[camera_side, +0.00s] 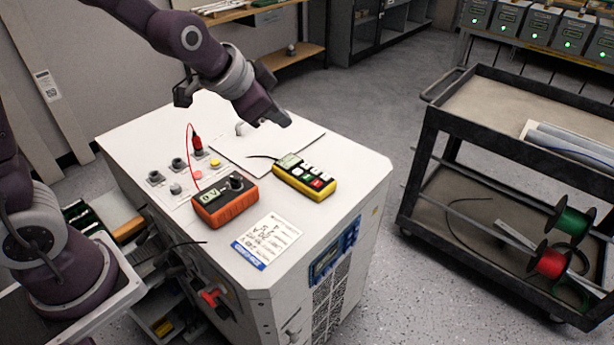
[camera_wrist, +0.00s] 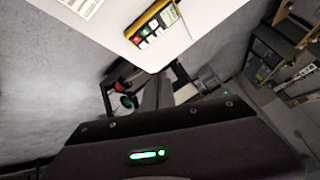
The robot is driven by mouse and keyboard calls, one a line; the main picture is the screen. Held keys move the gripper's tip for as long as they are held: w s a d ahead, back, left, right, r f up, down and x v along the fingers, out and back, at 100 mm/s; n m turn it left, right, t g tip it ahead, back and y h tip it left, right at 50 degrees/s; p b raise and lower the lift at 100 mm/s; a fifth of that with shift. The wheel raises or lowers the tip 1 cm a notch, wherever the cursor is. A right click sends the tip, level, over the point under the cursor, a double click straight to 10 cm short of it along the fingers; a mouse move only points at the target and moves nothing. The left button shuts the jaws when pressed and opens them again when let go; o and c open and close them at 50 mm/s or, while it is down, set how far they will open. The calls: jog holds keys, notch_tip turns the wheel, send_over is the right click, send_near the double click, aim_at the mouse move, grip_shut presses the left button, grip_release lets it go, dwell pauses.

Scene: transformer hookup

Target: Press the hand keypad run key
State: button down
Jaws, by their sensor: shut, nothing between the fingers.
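The hand keypad (camera_side: 305,178) is a yellow and black box with a small lit screen, several white keys, a red key and a small green one. It lies on top of the white cabinet, near its right edge. It also shows at the top of the wrist view (camera_wrist: 152,22), with its red and green keys at the lower left end. I cannot read the key labels. My gripper (camera_side: 286,121) is above and behind the keypad in the side view, apart from it. It is shut and empty; its fingertips are small and dark there.
An orange meter (camera_side: 224,201) with a dial lies left of the keypad, near a red lead on a plug (camera_side: 197,143). A printed card (camera_side: 267,240) lies in front. A pale flat panel (camera_side: 255,150) is behind. A black cart (camera_side: 510,150) stands right, across open floor.

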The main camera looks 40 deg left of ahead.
aim_at(307, 178)
jog(key=w+f+m+t, duration=0.1)
jog(key=w+f+m, duration=0.1)
jog(key=w+f, duration=0.5)
jog(key=shift+w+a+f+m+y, duration=0.3)
jog(key=shift+a+f+y, duration=0.05)
jog(key=shift+f+y, duration=0.05)
jog(key=shift+f, duration=0.1)
jog(key=shift+f, duration=4.3)
jog(key=shift+f, duration=0.1)
jog(key=shift+f, duration=0.3)
jog(key=shift+f, duration=0.35)
jog(key=shift+r, duration=0.8)
